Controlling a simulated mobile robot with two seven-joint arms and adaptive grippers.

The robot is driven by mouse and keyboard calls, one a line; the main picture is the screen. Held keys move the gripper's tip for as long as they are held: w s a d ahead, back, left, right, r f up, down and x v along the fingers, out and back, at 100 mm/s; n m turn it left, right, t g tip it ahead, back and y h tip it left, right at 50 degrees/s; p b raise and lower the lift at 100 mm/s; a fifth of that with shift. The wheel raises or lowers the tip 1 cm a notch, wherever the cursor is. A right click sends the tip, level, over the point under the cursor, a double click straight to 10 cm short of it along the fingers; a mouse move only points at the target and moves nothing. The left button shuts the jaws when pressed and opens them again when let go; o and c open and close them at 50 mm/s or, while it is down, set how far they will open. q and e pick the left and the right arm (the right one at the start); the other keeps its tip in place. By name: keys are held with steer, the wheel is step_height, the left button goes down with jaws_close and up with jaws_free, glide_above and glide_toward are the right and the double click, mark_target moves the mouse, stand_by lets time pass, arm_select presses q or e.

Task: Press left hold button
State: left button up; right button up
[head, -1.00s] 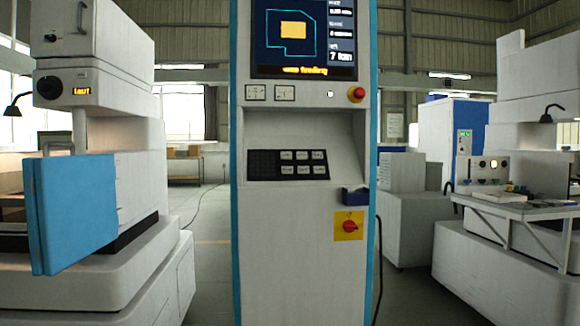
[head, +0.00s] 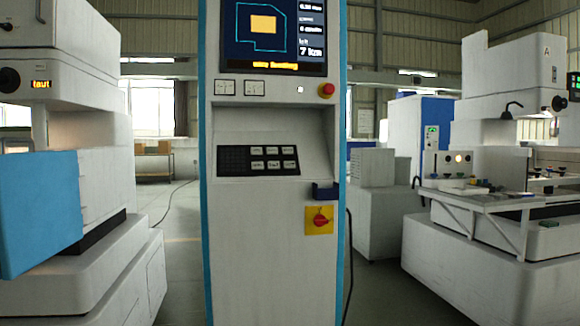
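A white control cabinet with blue edges (head: 262,240) stands upright in the middle of the head view. Its recessed ledge carries a dark keypad (head: 258,160) with several pale keys in two rows; their labels are too small to read. Above it are two small gauges (head: 240,88), a small white lit spot (head: 300,89) and a red round button (head: 326,90). A panel with a lit round button (head: 458,157) stands on the bench at the right. I cannot tell which part is the left hold button. Neither of my grippers is in view.
A screen (head: 273,35) tops the cabinet; a red switch on a yellow plate (head: 319,220) sits lower. A white machine with a blue door (head: 38,210) stands left, another white machine (head: 505,100) right. Bare floor (head: 180,260) shows between left machine and cabinet.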

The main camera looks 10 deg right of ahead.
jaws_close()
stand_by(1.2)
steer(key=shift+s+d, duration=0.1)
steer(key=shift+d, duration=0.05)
